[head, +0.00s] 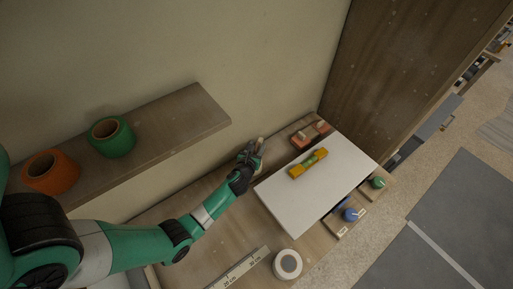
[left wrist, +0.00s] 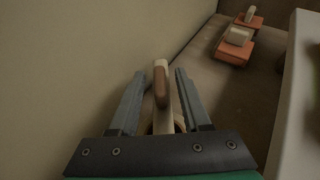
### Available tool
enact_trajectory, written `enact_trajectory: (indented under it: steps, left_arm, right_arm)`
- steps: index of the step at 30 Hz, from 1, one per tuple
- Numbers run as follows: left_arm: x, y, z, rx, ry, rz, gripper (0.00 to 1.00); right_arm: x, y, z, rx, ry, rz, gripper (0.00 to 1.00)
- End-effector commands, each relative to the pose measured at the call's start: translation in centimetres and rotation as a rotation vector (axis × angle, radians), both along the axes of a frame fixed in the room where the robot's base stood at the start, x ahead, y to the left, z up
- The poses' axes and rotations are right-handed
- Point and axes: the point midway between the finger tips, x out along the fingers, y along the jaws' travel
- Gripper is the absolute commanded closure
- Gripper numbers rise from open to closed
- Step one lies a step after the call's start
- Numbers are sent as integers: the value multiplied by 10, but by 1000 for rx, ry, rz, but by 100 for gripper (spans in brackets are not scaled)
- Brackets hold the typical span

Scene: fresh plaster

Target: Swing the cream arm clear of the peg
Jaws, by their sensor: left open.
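My left gripper (head: 252,155) is at the wall side of the wooden bench, left of the white board. In the left wrist view its two grey fingers (left wrist: 160,76) are open, one on each side of an upright, elongated piece with a brown face and pale top (left wrist: 160,84). A cream strip (left wrist: 163,121) shows below it, low between the fingers, and may be the cream arm. A small pale tip (head: 261,140) shows beside the gripper in the head view. I cannot tell the peg apart, nor whether the fingers touch anything. My right gripper is not in view.
A white board (head: 335,183) carries a yellow-and-green level (head: 308,163). Orange blocks with pale handles (head: 311,135) sit behind it. A white roll (head: 287,264) and a ruler (head: 240,269) lie in front. A wall shelf (head: 178,120) holds orange and green rolls.

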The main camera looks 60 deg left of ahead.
Motion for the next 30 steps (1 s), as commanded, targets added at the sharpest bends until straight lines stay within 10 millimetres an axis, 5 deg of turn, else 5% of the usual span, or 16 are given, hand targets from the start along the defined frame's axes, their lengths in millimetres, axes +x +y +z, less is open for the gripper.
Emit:
enact_trajectory:
  steps: [3,11,30]
  left_arm:
    - [0,0,0,0,0,0,54]
    - [0,0,0,0,0,0,100]
    - [0,-1,0,0,0,0,100]
  right_arm:
    - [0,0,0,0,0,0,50]
    - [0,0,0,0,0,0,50]
    - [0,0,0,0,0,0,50]
